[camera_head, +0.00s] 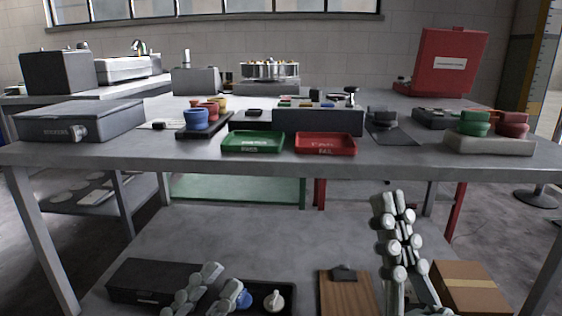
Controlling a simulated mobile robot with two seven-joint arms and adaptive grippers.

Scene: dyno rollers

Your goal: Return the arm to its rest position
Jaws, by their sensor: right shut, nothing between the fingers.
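My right gripper (393,203) stands in front of the table at the right of centre, its fingers pointing up. It is shut and empty, apart from everything on the tabletop. My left gripper (214,281) shows at the bottom edge, left of centre, in front of the lower shelf. Only part of it is in the picture, and I cannot tell whether its fingers are open or shut.
The grey table (400,158) holds a green tray (253,142), a red tray (326,143), coloured cups (195,119) and a red case (449,62). Below are a dark box (150,280), a clipboard (345,296) and a cardboard box (470,287). The shelf's middle is clear.

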